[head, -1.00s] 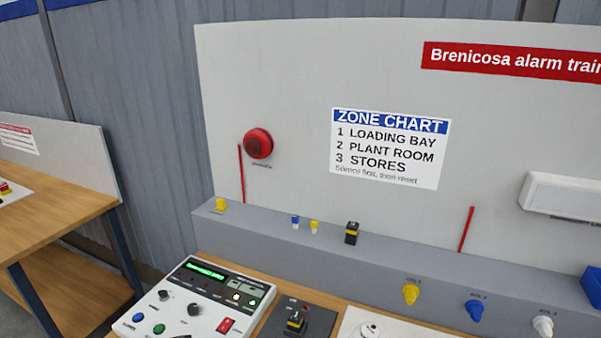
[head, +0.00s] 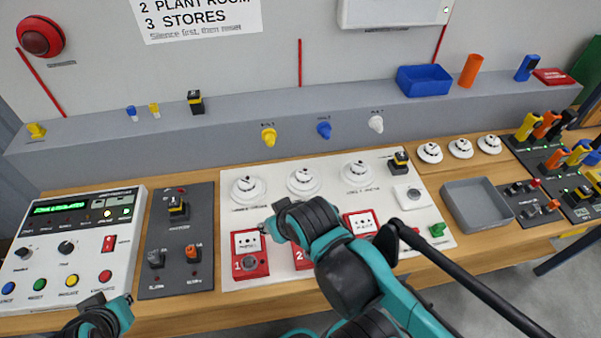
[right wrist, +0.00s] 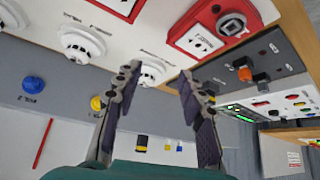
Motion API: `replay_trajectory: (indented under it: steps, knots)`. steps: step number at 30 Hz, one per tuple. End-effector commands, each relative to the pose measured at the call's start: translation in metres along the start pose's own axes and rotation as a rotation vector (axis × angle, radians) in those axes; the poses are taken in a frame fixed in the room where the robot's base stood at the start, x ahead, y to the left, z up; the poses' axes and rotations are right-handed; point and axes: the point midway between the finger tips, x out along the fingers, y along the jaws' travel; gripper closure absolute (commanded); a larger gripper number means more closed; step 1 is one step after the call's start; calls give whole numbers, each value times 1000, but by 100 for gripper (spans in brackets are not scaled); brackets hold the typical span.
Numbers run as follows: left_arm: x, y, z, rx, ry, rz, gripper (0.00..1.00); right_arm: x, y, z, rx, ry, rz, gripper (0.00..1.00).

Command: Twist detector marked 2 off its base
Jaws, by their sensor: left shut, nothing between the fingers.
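Three white round detectors stand in a row on the white board: left (head: 248,188), middle (head: 303,181) and right (head: 360,173). Their labels are too small to read; the middle one seems to be detector 2. The right wrist view shows the middle detector (right wrist: 80,40) left of my fingers and the left detector (right wrist: 152,70) behind the gap between them. My right gripper (right wrist: 158,78) is open and empty. In the head view its end (head: 266,228) is over the board, in front of the left detector. My left gripper (head: 95,300) is shut and empty by the control panel.
Red call points, including one marked 1 (head: 249,262), line the board's front, partly hidden by my right arm. A grey tray (head: 476,205) and spare white detectors (head: 461,148) are right. A grey ledge (head: 210,145) with coloured knobs runs behind. The control panel (head: 70,245) is left.

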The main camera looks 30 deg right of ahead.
Motion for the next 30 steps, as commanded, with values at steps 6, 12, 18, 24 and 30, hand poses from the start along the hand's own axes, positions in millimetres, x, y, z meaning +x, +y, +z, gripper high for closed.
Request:
replay_trajectory:
  steps: [6,12,18,24,30]
  knots:
    - [0,0,0,0,0,0,100,0,0,0,0,0,0,60]
    - [0,0,0,0,0,0,100,0,0,0,0,0,0,60]
    - [-1,0,-1,-1,0,0,100,-1,1,-3,-11,-5,2,31]
    - [-19,0,-13,-1,0,0,100,-6,19,-38,-176,-84,20,0]
    - [-44,0,-31,-1,0,0,100,5,55,-85,-473,-230,1,0]
